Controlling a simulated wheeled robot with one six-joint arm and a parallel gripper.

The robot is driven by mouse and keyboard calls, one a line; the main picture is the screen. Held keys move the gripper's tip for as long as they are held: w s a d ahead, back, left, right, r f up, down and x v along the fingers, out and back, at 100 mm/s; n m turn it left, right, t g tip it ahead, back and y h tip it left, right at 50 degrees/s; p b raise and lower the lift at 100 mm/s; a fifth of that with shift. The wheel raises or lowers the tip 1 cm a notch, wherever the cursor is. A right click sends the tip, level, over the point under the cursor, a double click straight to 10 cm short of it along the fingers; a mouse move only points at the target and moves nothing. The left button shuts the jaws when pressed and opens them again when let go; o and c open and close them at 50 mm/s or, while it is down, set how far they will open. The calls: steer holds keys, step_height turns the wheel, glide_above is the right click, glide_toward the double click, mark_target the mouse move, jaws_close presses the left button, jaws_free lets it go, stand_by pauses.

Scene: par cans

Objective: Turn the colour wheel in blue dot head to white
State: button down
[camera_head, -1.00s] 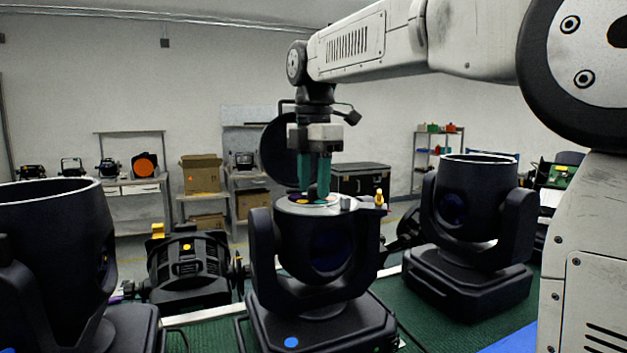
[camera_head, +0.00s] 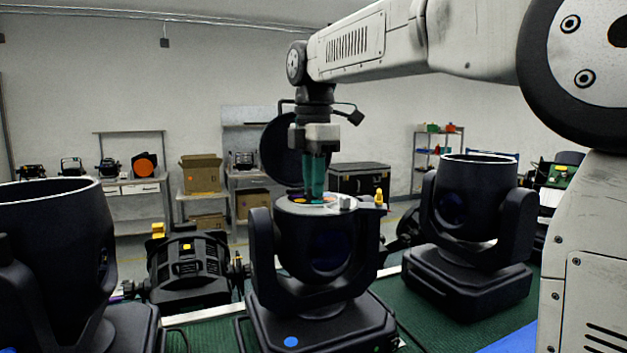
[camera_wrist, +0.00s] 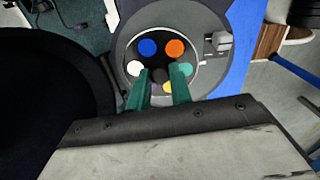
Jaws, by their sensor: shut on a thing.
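The blue dot head (camera_head: 318,240) stands in the middle of the bench, its round lid swung open behind it. A blue dot (camera_head: 291,342) marks its base. Its colour wheel (camera_wrist: 160,74) lies inside the open top, with blue, orange, white, teal and yellow discs around a dark hub. The white disc (camera_wrist: 135,69) is at the wheel's left in the wrist view, blue at upper left, orange at upper right. My gripper (camera_head: 314,192) points down into the opening, fingers close together at the hub. It also shows in the wrist view (camera_wrist: 160,80), where the fingers hide the wheel's near part.
Another dark moving head (camera_head: 475,215) stands to the right and one (camera_head: 55,240) at the left edge. A black par can (camera_head: 187,268) lies between. A small yellow-tipped item (camera_head: 379,197) sits by the head's rim. Shelves and boxes stand far behind.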

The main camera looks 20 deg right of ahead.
steer(key=m, duration=0.4)
steer(key=shift+m, duration=0.3)
steer(key=m, duration=0.4)
steer(key=shift+m, duration=0.3)
steer(key=m, duration=0.4)
steer(key=shift+m, duration=0.3)
steer(key=m, duration=1.1)
steer(key=shift+m, duration=0.3)
steer(key=m, duration=0.4)
steer(key=shift+r+m, duration=0.1)
steer(key=shift+m, duration=2.1)
